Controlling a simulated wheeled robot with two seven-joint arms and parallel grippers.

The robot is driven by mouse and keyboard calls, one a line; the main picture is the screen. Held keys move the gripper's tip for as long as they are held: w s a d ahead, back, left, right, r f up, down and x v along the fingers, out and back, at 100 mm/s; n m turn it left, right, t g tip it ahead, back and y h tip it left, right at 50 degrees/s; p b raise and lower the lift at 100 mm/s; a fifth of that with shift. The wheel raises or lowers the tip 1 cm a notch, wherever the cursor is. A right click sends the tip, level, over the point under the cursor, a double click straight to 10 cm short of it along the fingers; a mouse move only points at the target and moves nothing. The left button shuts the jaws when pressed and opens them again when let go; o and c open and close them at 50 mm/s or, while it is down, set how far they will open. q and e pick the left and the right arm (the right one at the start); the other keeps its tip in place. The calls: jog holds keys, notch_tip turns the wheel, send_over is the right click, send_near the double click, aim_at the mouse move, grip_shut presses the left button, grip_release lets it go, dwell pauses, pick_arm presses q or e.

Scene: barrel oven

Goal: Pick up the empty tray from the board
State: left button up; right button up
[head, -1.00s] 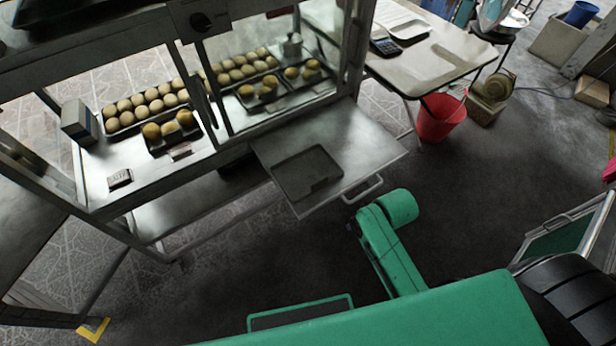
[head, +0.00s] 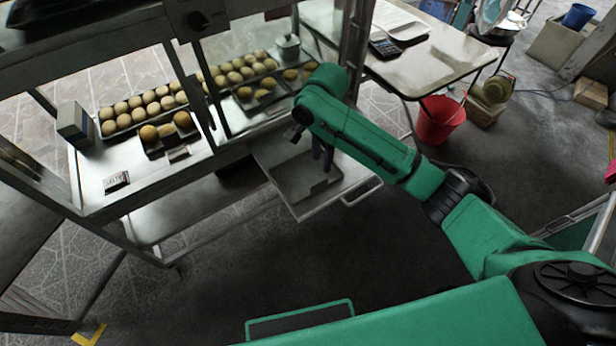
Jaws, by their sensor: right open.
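The empty tray (head: 298,183) is dark, shallow and rectangular. It lies flat on the metal board (head: 351,182) that juts out from the front of the glass cabinet. My right arm reaches in from the right, and its forearm end covers the back right of the board. My right gripper (head: 322,157) points down over the tray's back right part, with its dark fingers open and nothing seen between them. I cannot tell whether the fingertips touch the tray. My left gripper is out of view.
The cabinet holds trays of round buns (head: 150,105) and a small sign (head: 116,181). A handle (head: 362,192) sticks out from the board's front edge. A table (head: 440,45) and a red bucket (head: 441,120) stand behind on the right. The floor in front is clear.

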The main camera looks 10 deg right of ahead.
aim_at(319, 183)
jog(key=f, duration=0.4)
jog(key=f+b, duration=0.1)
jog(key=f, duration=0.7)
jog(key=shift+s+a, duration=0.15)
jog(key=shift+s, duration=0.1)
jog(key=shift+r, duration=0.1)
grip_shut()
dwell(0.5)
